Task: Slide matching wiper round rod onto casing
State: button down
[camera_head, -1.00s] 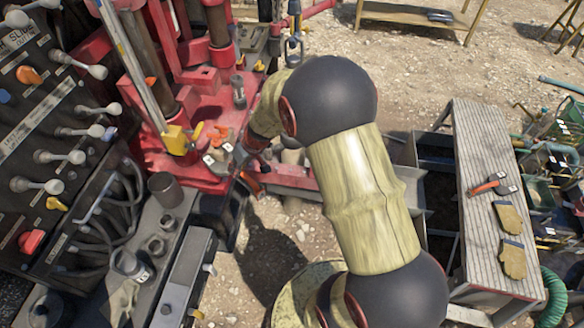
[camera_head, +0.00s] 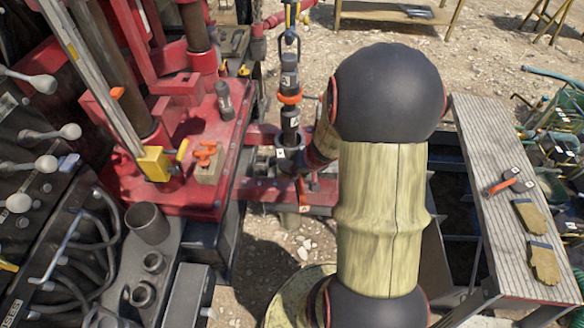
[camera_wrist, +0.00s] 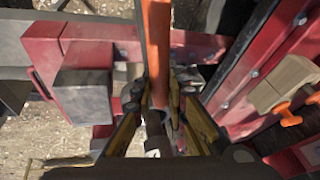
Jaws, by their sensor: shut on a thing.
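A dark rod (camera_head: 290,80) hangs upright from a hook left of my arm, with an orange ring (camera_head: 289,98) around it and black, white-tagged parts below. I cannot tell which part is the matching wiper. My gripper (camera_head: 303,170) is beside the lower end of the hanging rod, partly hidden by my wrist. A long orange strip (camera_wrist: 157,50) stands at the fingertips.
The red rig deck (camera_head: 190,115) is at left, bearing a wooden block with orange handles (camera_head: 208,162) and a grey bottle-like part (camera_head: 223,99). Control levers are at far left. A bench (camera_head: 490,150) with gloves and a hammer is at right. Open gravel lies behind.

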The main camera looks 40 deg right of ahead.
jog(key=shift+s+d+f, duration=0.15)
jog(key=shift+d, duration=0.2)
jog(key=shift+w+d+f, duration=0.7)
jog(key=shift+w+f, duration=0.1)
jog(key=shift+w, duration=0.15)
jog(key=shift+w+d+f, duration=0.7)
jog(key=shift+w+f, duration=0.1)
jog(key=shift+w, duration=0.15)
jog(key=shift+w+d+f+p, duration=0.1)
jog(key=shift+w+d+p, duration=0.55)
jog(key=shift+w+d, duration=0.5)
jog(key=shift+w+d+f+p, duration=0.1)
jog(key=shift+w+d+p, duration=0.65)
jog(key=shift+w, duration=0.7)
jog(key=shift+w+d+f+p, duration=0.1)
jog(key=shift+w+d+p, duration=0.45)
jog(key=shift+w+d, duration=0.65)
jog(key=shift+w+f+b, duration=0.15)
jog(key=shift+f+b, duration=0.35)
jog(key=shift+b, duration=0.2)
jog(key=c, duration=1.7)
grip_release()
jog(key=shift+a, duration=0.1)
jog(key=v, duration=1.2)
jog(key=shift+a, duration=0.1)
